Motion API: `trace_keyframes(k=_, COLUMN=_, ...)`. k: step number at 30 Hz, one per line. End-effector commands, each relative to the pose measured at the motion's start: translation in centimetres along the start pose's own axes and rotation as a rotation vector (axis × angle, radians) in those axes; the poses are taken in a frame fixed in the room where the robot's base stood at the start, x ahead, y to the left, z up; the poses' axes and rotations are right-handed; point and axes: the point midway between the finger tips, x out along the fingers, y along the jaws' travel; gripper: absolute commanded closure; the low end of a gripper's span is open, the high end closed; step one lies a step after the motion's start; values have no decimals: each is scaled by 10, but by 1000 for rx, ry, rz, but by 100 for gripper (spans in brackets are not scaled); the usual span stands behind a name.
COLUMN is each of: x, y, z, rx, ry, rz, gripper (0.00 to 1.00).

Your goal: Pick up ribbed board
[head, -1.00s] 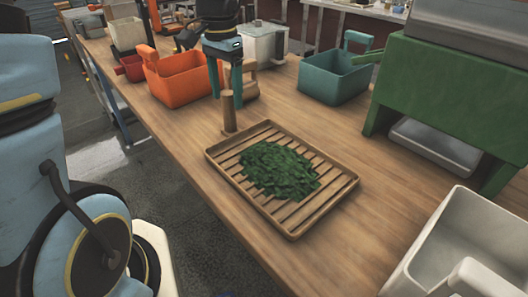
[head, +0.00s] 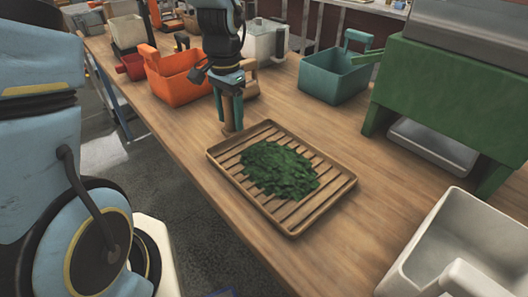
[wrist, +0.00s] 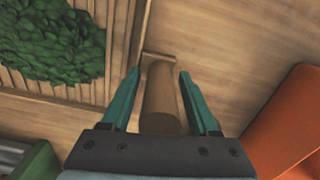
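The ribbed board (head: 292,230) is a brown slatted wooden tray with a raised rim, flat on the wooden table. A heap of chopped green leaves (head: 278,170) lies on its slats. An upright round wooden handle (head: 230,131) stands at its far-left edge; its upper part is hidden by my fingers in the head view. My gripper (head: 231,112) is over this handle, pointing down. In the wrist view, the teal fingers of my gripper (wrist: 159,75) are open, one on each side of the handle (wrist: 160,100), with small gaps showing. The board's slats (wrist: 75,90) show at left.
An orange bin (head: 178,82) stands close behind and left of my gripper. A teal bin (head: 332,80) is at the back. A green machine stand (head: 425,85) is at right, and a white bin (head: 462,240) at front right. Bare table (head: 330,130) lies between them.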

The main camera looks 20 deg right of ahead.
Motion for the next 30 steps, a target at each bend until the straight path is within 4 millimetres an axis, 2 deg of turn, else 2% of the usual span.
trace_keyframes(k=2, x=0, y=0, z=0, rx=0, ry=0, rz=0, gripper=49)
trace_keyframes(k=15, x=0, y=0, z=0, rx=0, ry=0, rz=0, gripper=99)
trace_keyframes(k=30, x=-1, y=0, z=0, rx=0, ry=1, rz=0, gripper=100)
